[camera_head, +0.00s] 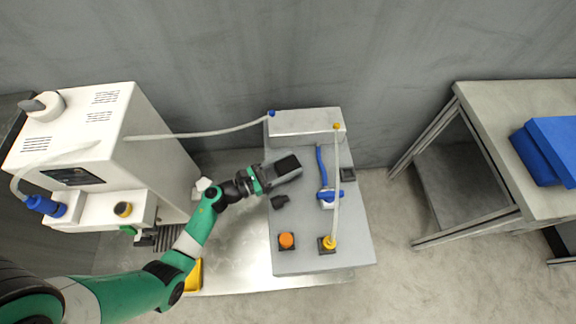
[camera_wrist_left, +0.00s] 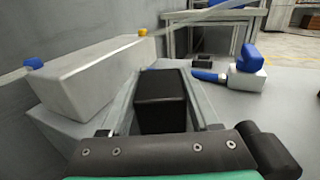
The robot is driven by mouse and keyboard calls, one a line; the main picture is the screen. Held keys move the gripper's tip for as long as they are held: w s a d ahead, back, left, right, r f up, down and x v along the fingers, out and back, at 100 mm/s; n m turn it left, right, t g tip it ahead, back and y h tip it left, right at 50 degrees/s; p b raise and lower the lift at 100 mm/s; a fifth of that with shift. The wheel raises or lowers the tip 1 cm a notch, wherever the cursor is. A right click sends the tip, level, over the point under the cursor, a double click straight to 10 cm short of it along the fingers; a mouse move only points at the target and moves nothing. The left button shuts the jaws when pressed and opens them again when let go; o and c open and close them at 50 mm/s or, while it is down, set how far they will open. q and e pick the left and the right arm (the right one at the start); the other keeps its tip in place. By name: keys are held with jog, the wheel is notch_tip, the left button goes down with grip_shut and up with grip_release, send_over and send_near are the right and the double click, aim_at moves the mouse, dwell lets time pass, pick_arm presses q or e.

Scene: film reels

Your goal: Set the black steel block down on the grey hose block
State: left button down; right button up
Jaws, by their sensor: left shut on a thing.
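The black steel block (camera_head: 287,165) is held between the jaws of my left gripper (camera_head: 284,172). In the left wrist view the black block (camera_wrist_left: 162,100) sits between the two finger bars of my left gripper (camera_wrist_left: 165,112). The grey hose block (camera_head: 303,123) is a long pale block with a blue fitting and a yellow fitting at its ends. It stands at the back of the grey bench top, and my gripper is in front of it. In the left wrist view the hose block (camera_wrist_left: 95,75) is left of the held block and apart from it. My right gripper is not in view.
On the grey bench top (camera_head: 300,218) are a blue valve (camera_head: 329,195) with a blue handle, an orange knob (camera_head: 287,240), a yellow fitting (camera_head: 328,243) and a small black block (camera_head: 347,174). Pale hoses reach the hose block. A white machine (camera_head: 150,150) stands left.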

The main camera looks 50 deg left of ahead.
pick_arm(q)
jog(key=shift+r, duration=0.1)
jog(key=shift+w, duration=0.1)
jog(key=shift+c, duration=0.6)
grip_release()
jog(key=shift+f, duration=0.2)
jog(key=shift+r, duration=0.25)
jog(key=shift+s+a, duration=0.2)
jog(key=shift+s, duration=0.15)
jog(key=p+v, duration=0.1)
jog(key=v, duration=1)
jog(key=shift+s+p, duration=0.2)
jog(key=shift+p, duration=0.2)
